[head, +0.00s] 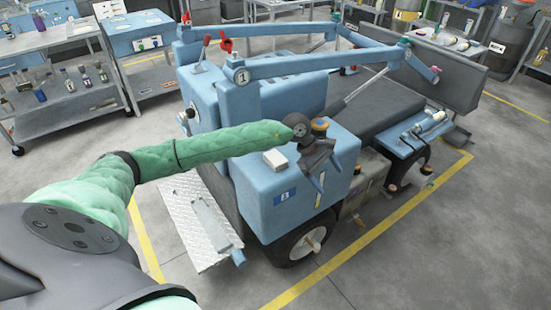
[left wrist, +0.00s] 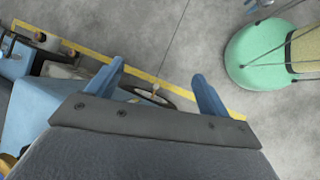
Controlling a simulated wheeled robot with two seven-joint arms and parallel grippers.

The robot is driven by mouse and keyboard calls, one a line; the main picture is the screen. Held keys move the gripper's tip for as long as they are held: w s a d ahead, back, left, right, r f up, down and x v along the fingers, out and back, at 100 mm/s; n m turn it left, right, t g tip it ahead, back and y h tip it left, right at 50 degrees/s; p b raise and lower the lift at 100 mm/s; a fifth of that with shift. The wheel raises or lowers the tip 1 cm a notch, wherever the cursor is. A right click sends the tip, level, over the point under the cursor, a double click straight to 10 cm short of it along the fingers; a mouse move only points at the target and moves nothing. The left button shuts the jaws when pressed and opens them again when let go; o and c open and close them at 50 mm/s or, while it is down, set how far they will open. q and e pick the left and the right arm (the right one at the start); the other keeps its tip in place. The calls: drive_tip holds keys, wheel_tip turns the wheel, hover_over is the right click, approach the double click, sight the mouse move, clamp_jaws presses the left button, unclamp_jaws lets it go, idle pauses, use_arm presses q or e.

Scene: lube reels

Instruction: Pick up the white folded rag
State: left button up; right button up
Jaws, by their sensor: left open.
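A white, flat block-shaped thing (head: 275,160), which looks like the folded rag, lies on top of the light blue front housing of the cart (head: 290,195). My left arm reaches across from the left in its green sleeve. My left gripper (head: 316,165) is just right of the white thing, over the right part of the housing, and apart from it in the picture. In the left wrist view the two blue fingers of my left gripper (left wrist: 158,72) are spread with nothing between them. The rag does not show in that view. My right gripper is not in view.
Light blue rails (head: 300,66) run above the cart's dark bed. A front wheel (head: 300,243) and a silver tread-plate step (head: 195,215) are below the housing. Shelves with bottles (head: 60,95) stand at the left back. The floor at the lower right is clear.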

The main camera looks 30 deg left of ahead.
sight(275, 157)
use_arm(q)
drive_tip(key=a+r+y, duration=0.1)
drive_tip(key=a+y, duration=0.1)
drive_tip(key=a, duration=0.4)
drive_tip(key=w+a+r+m+y, duration=0.1)
drive_tip(key=a+y, duration=0.1)
drive_tip(key=a, duration=0.5)
drive_tip(key=w+a+r+g+y, duration=0.1)
drive_tip(key=a+r+y, duration=0.1)
drive_tip(key=a, duration=0.4)
drive_tip(key=shift+a+m+y+p, duration=0.3)
drive_tip(key=shift+a+y+p, duration=0.1)
drive_tip(key=shift+y, duration=0.2)
drive_tip(key=shift+a, duration=0.3)
drive_tip(key=shift+f+p, duration=0.6)
drive_tip(key=shift+f, duration=0.65)
wheel_tip(275, 157, down, 4)
drive_tip(key=p, duration=0.3)
drive_tip(key=shift+s+a, duration=0.15)
drive_tip(key=shift+f, duration=0.55)
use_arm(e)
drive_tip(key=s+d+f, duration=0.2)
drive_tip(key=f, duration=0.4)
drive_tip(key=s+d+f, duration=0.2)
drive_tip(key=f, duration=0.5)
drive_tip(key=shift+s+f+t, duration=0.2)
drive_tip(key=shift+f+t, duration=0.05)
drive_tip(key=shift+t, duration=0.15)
